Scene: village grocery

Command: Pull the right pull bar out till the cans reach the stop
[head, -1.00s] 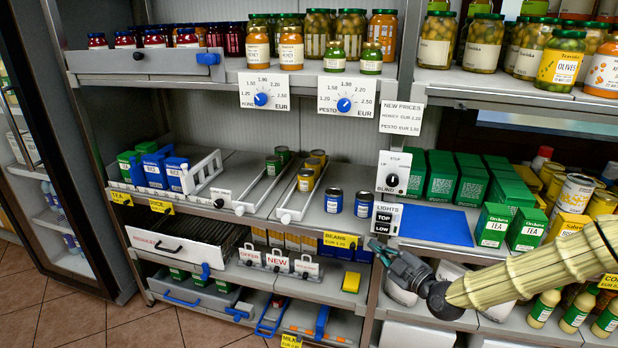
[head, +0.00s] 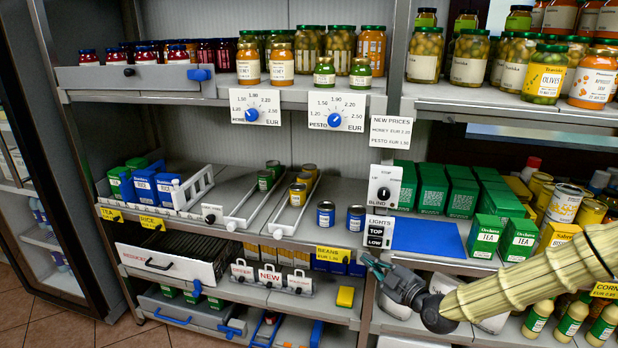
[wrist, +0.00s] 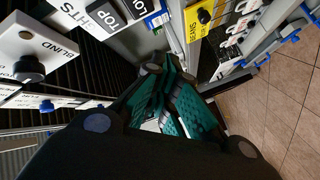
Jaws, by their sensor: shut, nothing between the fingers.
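The right pull bar (head: 277,233) is a pale, long narrow frame lying front to back on the middle shelf, its front end at the shelf edge. Several yellow-topped cans (head: 298,194) stand along it, set back from the front. The left pull bar (head: 232,224) lies beside it with green cans (head: 265,180). My gripper (head: 368,262) is shut and empty, in front of the shelves, right of and lower than the right bar's front end, apart from it. In the wrist view its teal fingers (wrist: 163,92) are together; neither pull bar can be made out there.
Two blue cans (head: 326,213) stand right of the right bar. The lights switch panel (head: 378,231) and blind switch box (head: 384,187) are near my gripper. A yellow beans label (head: 332,254) hangs on the shelf edge. Below are handled boxes (head: 270,277) and a wire drawer (head: 160,262).

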